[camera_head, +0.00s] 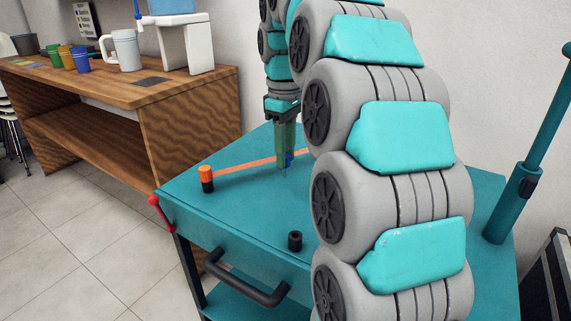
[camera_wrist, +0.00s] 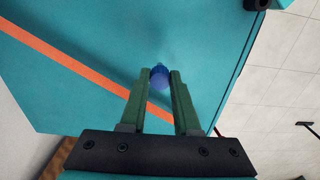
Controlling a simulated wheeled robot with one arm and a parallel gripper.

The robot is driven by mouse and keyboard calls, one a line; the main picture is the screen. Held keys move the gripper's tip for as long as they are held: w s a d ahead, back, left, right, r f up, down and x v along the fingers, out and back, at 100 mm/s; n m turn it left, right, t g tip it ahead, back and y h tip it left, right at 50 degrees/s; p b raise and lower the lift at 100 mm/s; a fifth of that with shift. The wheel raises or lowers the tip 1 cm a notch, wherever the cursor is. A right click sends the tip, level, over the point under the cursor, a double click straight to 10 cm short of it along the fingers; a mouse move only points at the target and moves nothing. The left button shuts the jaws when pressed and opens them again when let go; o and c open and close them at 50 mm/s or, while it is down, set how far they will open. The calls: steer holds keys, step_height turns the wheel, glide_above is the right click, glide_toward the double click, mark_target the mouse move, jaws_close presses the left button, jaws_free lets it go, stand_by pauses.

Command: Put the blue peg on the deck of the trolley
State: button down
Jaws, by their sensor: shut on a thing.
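The blue peg (camera_wrist: 159,76) is between the fingertips of my gripper (camera_wrist: 160,72) in the wrist view. My gripper is shut on it. In the head view, my gripper (camera_head: 286,160) points down over the teal deck of the trolley (camera_head: 240,215), and a bit of the blue peg (camera_head: 288,159) shows beside the green fingers. The peg's lower end is close to the deck; I cannot tell whether it touches. The deck also fills much of the wrist view (camera_wrist: 110,50).
An orange and black peg (camera_head: 206,178) stands on the deck at left. A black ring-like piece (camera_head: 295,240) is near the front edge. An orange stripe (camera_head: 245,164) crosses the deck. A wooden bench (camera_head: 130,90) with cups stands behind left. My arm hides the deck's right part.

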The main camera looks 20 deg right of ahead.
steer(key=shift+f, duration=1.75)
steer(key=shift+f, duration=0.1)
steer(key=c, duration=0.6)
jaws_free()
steer(key=shift+c, duration=0.2)
steer(key=shift+r+p, duration=0.8)
steer(key=shift+r, duration=3.1)
